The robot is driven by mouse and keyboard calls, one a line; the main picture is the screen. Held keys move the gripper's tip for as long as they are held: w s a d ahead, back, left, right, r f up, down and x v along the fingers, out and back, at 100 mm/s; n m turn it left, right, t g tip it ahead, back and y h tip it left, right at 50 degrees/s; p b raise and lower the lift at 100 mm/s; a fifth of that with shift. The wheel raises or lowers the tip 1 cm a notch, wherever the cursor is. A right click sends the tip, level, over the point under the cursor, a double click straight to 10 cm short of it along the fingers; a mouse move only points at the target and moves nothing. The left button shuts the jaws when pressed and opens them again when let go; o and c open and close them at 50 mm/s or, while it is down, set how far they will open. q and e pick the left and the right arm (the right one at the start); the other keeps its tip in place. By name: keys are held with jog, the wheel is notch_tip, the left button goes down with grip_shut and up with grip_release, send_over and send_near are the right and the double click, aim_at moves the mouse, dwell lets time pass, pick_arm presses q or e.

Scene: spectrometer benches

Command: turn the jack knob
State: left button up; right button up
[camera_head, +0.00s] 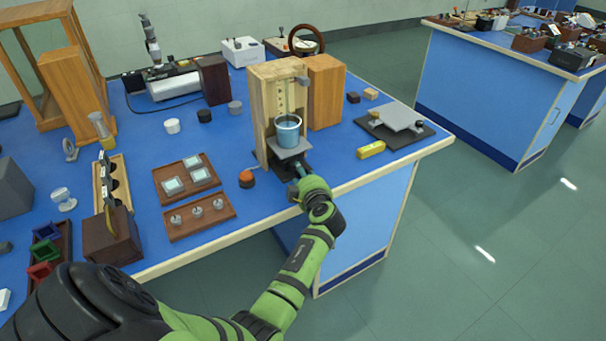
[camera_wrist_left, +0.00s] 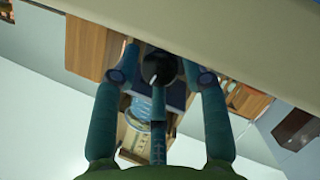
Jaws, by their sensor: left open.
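The jack (camera_head: 291,149) has a grey top plate and a dark base, and it stands near the front edge of the blue bench inside a wooden frame. A glass beaker of blue liquid (camera_head: 288,132) sits on its plate. The jack knob (camera_wrist_left: 160,68) is dark and round with a white mark, and it shows in the left wrist view. My left gripper (camera_head: 301,172) reaches to the front of the jack from the bench edge. In the left wrist view its teal fingers (camera_wrist_left: 164,76) are spread on either side of the knob. I cannot tell whether they touch it. The knob is hidden in the head view.
A yellow block (camera_head: 371,150) and a dark board with a grey plate (camera_head: 395,123) lie to the right. An orange-topped round object (camera_head: 246,179) is just left of the jack. Wooden trays (camera_head: 199,216) lie farther left. A tall wooden block (camera_head: 326,92) stands beside the frame.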

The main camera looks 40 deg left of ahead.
pick_arm(q)
jog(key=shift+c, duration=0.4)
jog(key=c, duration=0.8)
jog(key=shift+o, duration=0.2)
jog(key=shift+f, duration=0.15)
jog(key=shift+w+f+m+g+b, duration=0.1)
jog(key=shift+m+g+b, duration=0.75)
jog(key=shift+m, duration=0.25)
jog(key=shift+d+m+g+b, duration=0.1)
jog(key=shift+m+g+b, duration=0.85)
jog(key=shift+m, duration=0.35)
jog(key=o, duration=0.8)
jog(key=shift+o, duration=0.2)
